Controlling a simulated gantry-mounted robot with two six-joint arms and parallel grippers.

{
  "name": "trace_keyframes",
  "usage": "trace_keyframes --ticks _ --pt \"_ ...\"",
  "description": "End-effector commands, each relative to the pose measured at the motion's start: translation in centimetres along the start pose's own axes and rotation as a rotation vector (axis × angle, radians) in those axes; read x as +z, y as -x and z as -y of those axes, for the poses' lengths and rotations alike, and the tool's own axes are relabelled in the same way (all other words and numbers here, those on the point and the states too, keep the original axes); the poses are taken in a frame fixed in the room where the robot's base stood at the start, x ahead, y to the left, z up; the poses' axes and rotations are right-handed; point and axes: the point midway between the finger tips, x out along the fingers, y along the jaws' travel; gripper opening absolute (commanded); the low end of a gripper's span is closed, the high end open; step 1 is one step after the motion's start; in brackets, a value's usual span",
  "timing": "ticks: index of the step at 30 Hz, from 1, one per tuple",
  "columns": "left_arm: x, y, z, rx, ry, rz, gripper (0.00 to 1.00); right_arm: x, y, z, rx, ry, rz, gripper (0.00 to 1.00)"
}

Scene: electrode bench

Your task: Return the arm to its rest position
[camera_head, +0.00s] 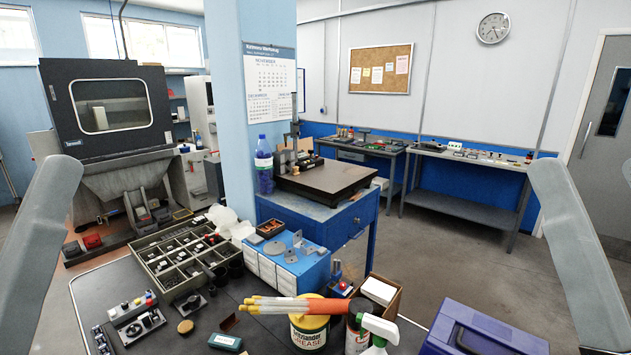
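Neither of my grippers shows in the head view. A grey link of my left arm rises along the left edge, and a grey link of my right arm slants down the right edge. Both arms leave the picture before their grippers, so what they hold is hidden.
A sorting tray (180,262) with small parts and a blue-white block (287,262) with metal brackets stand on the bench. A spray bottle (377,335), an open cardboard box (380,291) and a purple case (480,330) are at front right. Bare bench shows around x-left of the electrodes.

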Motion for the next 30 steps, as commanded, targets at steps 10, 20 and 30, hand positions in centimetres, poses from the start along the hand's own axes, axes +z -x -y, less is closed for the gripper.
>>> trace_keyframes --ticks 10,20,30 --pt "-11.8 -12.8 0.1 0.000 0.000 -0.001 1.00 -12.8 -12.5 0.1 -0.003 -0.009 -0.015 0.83" --pt "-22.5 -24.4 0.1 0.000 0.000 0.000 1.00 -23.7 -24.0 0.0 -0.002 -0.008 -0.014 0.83" --pt "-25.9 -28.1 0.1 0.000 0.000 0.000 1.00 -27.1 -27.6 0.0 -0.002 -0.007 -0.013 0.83"
